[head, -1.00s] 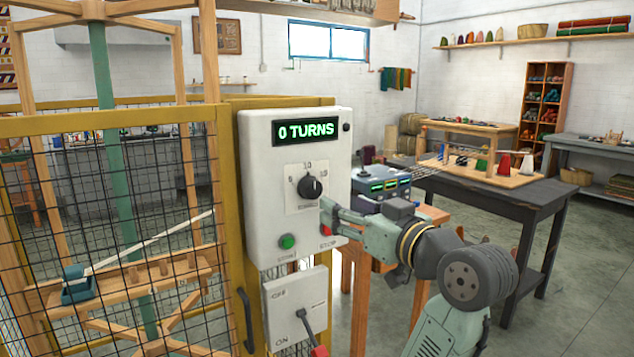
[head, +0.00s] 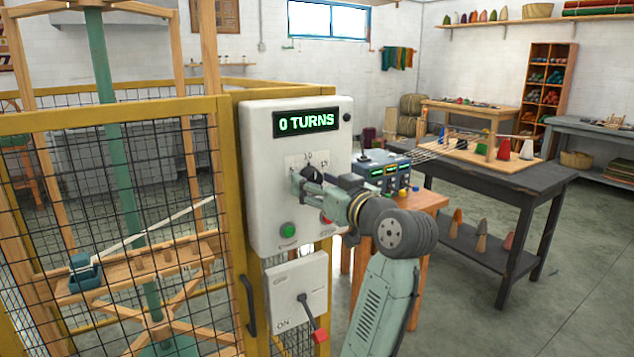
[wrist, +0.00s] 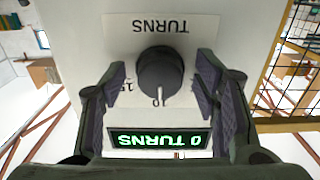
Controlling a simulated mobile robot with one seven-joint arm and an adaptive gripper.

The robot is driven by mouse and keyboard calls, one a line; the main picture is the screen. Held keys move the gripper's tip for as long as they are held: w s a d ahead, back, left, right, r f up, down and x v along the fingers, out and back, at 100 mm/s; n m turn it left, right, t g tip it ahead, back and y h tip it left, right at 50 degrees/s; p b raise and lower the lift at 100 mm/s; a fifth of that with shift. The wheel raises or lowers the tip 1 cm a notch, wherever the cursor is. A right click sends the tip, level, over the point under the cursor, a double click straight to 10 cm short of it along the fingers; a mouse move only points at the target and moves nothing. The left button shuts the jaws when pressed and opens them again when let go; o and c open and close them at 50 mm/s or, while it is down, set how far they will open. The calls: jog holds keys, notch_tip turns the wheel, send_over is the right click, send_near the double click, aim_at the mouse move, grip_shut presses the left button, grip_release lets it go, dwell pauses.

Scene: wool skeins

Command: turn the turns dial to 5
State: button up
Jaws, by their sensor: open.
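The turns dial (wrist: 160,72) is a dark round knob on the pale control box (head: 262,190). The wrist view shows it upside down, its white pointer mark towards the display, by the middle of the scale. My gripper (wrist: 163,80) is open, with one finger on each side of the dial and a gap visible at both sides.
A green button (head: 289,230) and a partly hidden red button (head: 327,221) sit below the dial. A lever switch with a red handle (head: 320,336) is underneath. A yellow-framed mesh cage (head: 110,118) stands left. A dark table (head: 530,176) stands right.

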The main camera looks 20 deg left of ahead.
jog(key=shift+c, duration=0.3)
jog(key=c, duration=1.1)
jog(key=shift+n, duration=0.3)
jog(key=n+b, duration=0.7)
jog(key=n, duration=0.2)
jog(key=shift+d+n, duration=0.1)
jog(key=shift+n, duration=0.3)
jog(key=shift+n+b, duration=0.75)
jog(key=shift+n, duration=1.05)
jog(key=shift+r, duration=0.1)
